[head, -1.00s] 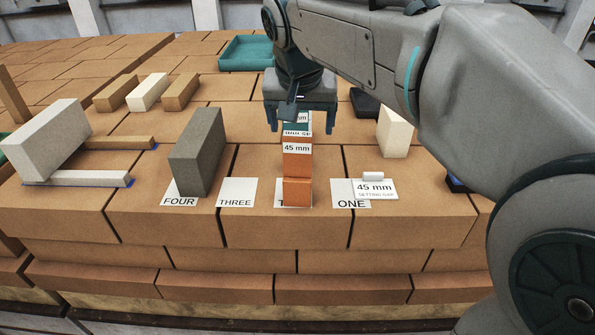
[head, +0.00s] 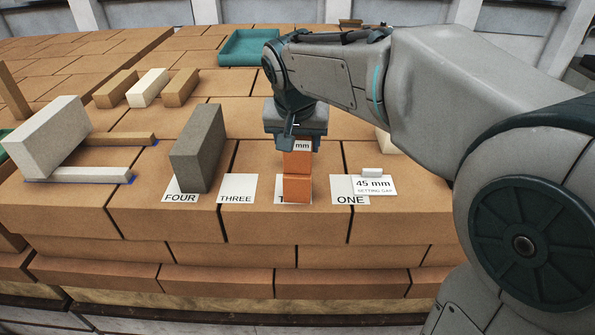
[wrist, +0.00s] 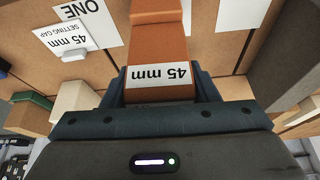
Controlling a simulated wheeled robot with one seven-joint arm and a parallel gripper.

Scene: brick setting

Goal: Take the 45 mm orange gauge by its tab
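The 45 mm orange gauge (head: 297,188) stands upright on the brick top, over a mostly covered white number card. Its white "45 mm" label (wrist: 160,76) faces up in the wrist view. My gripper (head: 298,144) is down over the top of the gauge. Its two fingers lie along both sides of the gauge, close against it beside the label, and look shut on it. A "45 mm setting gap" sign (head: 374,187) stands to the right, by the ONE card (head: 350,199).
A dark grey block (head: 198,150) stands close left, by the FOUR card (head: 181,197) and the THREE card (head: 236,188). A pale block (head: 45,137) and thin bars are far left. A teal tray (head: 249,48) is at the back. My arm hides much of the right side.

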